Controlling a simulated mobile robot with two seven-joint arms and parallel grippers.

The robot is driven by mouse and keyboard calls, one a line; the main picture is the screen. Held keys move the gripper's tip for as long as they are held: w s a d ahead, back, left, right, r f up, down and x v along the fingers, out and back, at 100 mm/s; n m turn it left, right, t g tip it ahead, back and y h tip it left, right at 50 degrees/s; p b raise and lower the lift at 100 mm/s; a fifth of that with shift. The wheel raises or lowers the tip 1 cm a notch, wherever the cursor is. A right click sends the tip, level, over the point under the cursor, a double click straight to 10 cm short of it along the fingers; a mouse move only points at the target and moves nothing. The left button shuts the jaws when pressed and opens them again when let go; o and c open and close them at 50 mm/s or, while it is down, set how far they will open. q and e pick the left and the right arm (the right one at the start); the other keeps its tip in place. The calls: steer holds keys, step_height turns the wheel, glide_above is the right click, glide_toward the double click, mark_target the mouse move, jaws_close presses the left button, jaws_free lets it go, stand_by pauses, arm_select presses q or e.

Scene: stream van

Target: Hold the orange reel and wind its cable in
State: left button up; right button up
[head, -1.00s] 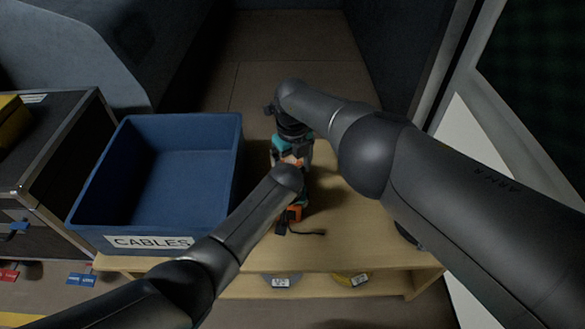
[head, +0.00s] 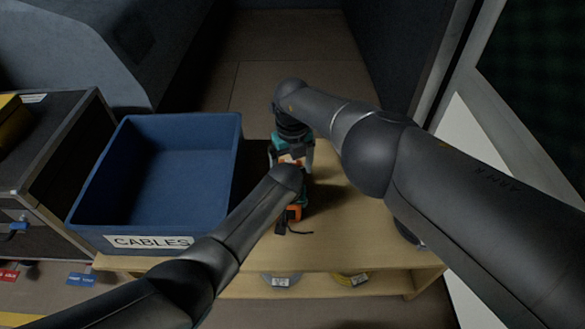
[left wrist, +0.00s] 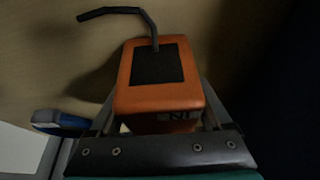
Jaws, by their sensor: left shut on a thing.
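The orange reel (head: 294,212) is at the middle of the wooden shelf top, partly hidden by my left arm. In the left wrist view the reel (left wrist: 160,95) has a dark square face, and a short bent black cable (left wrist: 118,12) comes out of it. My left gripper (left wrist: 160,122) is shut on the reel, one finger on each side. In the head view a short cable end (head: 300,232) lies beside the reel. My right gripper (head: 290,160) is just beyond the left wrist, its pale fingers apart with something orange between them; its grip is partly hidden.
An empty blue bin (head: 222,195) labelled CABLES stands to the left on the shelf top (head: 350,235). A dark case (head: 60,150) is farther left. Coils with tags (head: 281,281) sit on the lower shelf. Shelf top to the right of the reel is mostly clear under my right arm.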

steer(key=m, duration=0.6)
steer(key=shift+s+a, duration=0.1)
steer(key=shift+a, duration=0.05)
steer(key=m, duration=0.5)
steer(key=shift+m, duration=0.3)
steer(key=o, duration=0.9)
steer(key=shift+o, duration=0.6)
steer(key=shift+a, duration=0.1)
steer(key=shift+s, duration=0.1)
steer(key=shift+r, duration=0.15)
step_height(320, 180, up, 12)
